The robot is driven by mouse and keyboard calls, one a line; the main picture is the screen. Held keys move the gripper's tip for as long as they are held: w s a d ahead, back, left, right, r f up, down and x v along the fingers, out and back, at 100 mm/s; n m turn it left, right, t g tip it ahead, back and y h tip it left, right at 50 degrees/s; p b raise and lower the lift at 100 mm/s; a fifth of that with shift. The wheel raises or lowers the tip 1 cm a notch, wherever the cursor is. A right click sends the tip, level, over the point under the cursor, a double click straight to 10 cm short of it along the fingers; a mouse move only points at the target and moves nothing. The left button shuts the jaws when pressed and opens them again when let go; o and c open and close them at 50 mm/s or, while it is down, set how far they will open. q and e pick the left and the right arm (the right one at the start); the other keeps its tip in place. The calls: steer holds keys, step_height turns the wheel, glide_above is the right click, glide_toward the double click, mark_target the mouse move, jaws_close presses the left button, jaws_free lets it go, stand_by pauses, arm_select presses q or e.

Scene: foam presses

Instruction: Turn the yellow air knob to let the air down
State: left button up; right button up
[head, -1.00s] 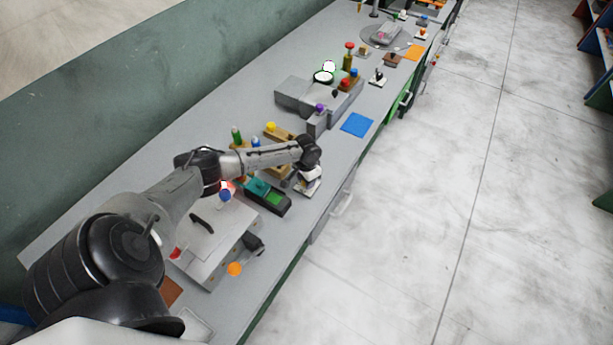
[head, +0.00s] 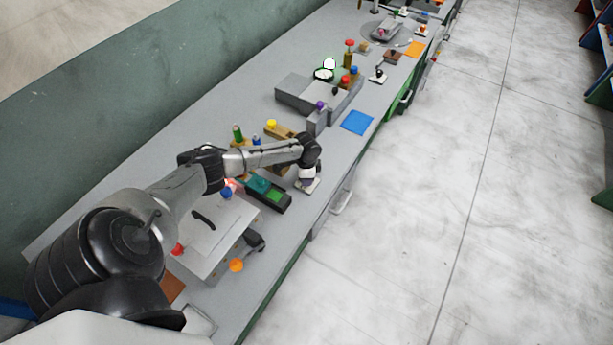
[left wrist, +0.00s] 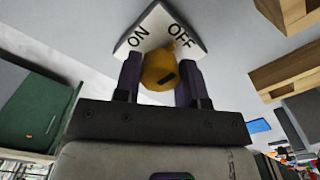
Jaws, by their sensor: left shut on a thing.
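The yellow air knob (left wrist: 160,70) shows in the left wrist view, with a dark mark on its face. It sits in front of a white plate (left wrist: 152,27) lettered ON at the left and OFF at the right. My left gripper (left wrist: 160,82) is shut on the knob, with one dark finger on each side of it. In the head view my left gripper (head: 307,173) points down over the small white plate (head: 311,187) near the bench's front edge and hides the knob. My right gripper is not in view.
A green and black device (head: 268,194) lies just left of my left gripper. Brown blocks (head: 281,131) with coloured knobs stand behind my forearm. A blue mat (head: 357,122) lies farther along the bench. The bench top between the gripper and the mat is clear.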

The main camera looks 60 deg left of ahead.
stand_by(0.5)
arm_select(q)
steer(key=o, duration=0.9)
steer(key=shift+r, duration=0.55)
step_height(320, 180, up, 13)
steer(key=shift+f+p, duration=0.15)
steer(key=shift+p, duration=0.15)
